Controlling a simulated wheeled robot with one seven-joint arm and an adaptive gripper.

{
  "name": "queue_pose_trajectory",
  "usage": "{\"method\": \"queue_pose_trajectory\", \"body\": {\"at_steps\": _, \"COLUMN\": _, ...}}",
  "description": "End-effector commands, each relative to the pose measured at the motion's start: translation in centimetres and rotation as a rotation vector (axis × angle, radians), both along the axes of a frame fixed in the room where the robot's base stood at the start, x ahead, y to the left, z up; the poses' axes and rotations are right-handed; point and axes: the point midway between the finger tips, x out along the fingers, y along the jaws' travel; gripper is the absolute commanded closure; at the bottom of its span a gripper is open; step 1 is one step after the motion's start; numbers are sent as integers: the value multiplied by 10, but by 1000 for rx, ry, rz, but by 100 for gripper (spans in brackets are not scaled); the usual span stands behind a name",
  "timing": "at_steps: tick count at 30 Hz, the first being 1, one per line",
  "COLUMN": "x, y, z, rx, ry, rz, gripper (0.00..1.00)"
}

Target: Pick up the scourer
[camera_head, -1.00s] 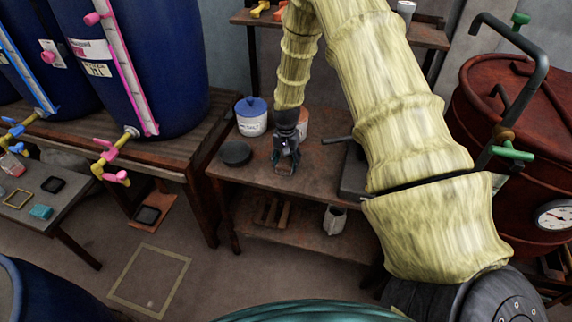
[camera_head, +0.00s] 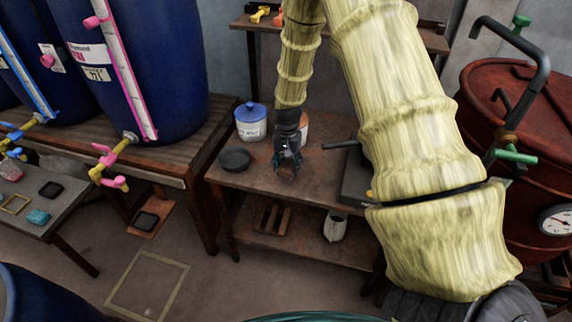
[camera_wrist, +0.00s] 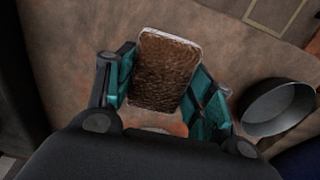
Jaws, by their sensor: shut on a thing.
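The scourer (camera_wrist: 165,72) is a brown, rough-textured rectangular pad with a pale edge. In the wrist view it sits between the two teal finger pads of my gripper (camera_wrist: 164,90), which is shut on it. In the head view my gripper (camera_head: 287,172) points down over the front of the brown workbench (camera_head: 312,190). There the scourer is small and mostly hidden by the fingers. I cannot tell whether it touches the bench top or hangs just above it.
A dark round dish (camera_head: 235,159) lies left of my gripper; it also shows in the wrist view (camera_wrist: 279,108). A white tub with a blue lid (camera_head: 251,122) stands behind it. A dark block (camera_head: 356,178) is to the right. A jug (camera_head: 335,226) stands on the lower shelf.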

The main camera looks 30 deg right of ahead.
Motion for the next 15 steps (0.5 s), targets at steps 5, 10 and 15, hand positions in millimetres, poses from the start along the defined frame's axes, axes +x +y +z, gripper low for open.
{"method": "queue_pose_trajectory", "body": {"at_steps": 5, "x": -35, "y": 18, "z": 3, "rx": 1, "ry": -1, "rz": 1, "gripper": 71}}
{"method": "queue_pose_trajectory", "body": {"at_steps": 10, "x": -70, "y": 35, "z": 6, "rx": 1, "ry": 1, "rz": 0, "gripper": 71}}
{"method": "queue_pose_trajectory", "body": {"at_steps": 15, "x": -97, "y": 47, "z": 10, "rx": -1, "ry": -1, "rz": 0, "gripper": 71}}
